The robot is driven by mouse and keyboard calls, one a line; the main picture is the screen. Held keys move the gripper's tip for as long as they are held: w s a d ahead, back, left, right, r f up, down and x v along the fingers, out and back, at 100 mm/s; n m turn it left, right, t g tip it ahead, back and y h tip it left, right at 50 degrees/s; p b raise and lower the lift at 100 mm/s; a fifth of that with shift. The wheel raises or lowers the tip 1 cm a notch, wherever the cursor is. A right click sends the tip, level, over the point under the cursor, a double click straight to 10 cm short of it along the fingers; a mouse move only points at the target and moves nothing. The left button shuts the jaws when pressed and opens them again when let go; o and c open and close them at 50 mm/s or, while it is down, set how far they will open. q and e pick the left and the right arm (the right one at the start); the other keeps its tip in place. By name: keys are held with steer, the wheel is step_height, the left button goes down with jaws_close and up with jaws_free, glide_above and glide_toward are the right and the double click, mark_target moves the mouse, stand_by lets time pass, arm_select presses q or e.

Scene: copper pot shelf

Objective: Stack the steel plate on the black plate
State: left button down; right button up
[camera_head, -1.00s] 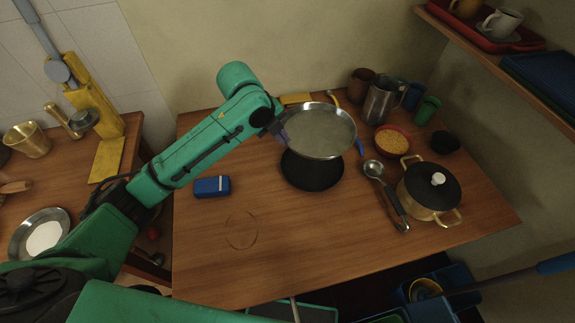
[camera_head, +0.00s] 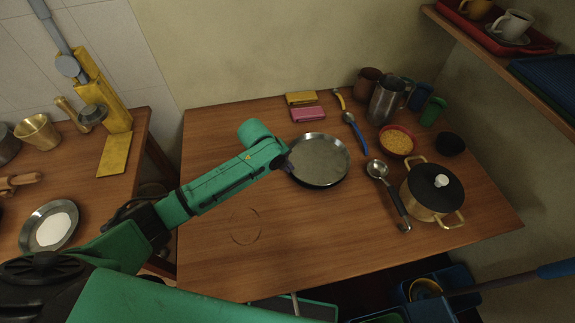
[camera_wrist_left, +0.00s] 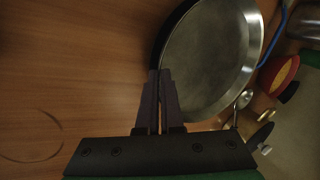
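The steel plate (camera_head: 320,158) is over the black plate (camera_head: 322,187), of which only a thin dark edge shows below it in the head view. In the left wrist view the steel plate (camera_wrist_left: 212,55) covers most of the black plate (camera_wrist_left: 168,32), leaving a dark crescent at its left. The plates look very close together; whether they touch fully I cannot tell. My left gripper (camera_head: 287,165) is at the steel plate's left rim, its fingers (camera_wrist_left: 160,85) nearly together on that rim. My right gripper is not in view.
A ladle (camera_head: 386,190) and a lidded pot (camera_head: 434,192) stand to the right. Behind are a pink sponge (camera_head: 308,114), a yellow sponge (camera_head: 301,98), a blue-handled utensil (camera_head: 356,131) and a red bowl (camera_head: 396,141). The table's front middle is clear.

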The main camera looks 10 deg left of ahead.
arm_select(q)
steer(key=shift+f, duration=0.3)
steer(key=c, duration=1.5)
jaws_free()
steer(key=shift+f, duration=0.15)
steer(key=o, duration=0.4)
steer(key=shift+r, duration=0.6)
steer(key=v, duration=1.2)
steer(key=shift+f, duration=0.1)
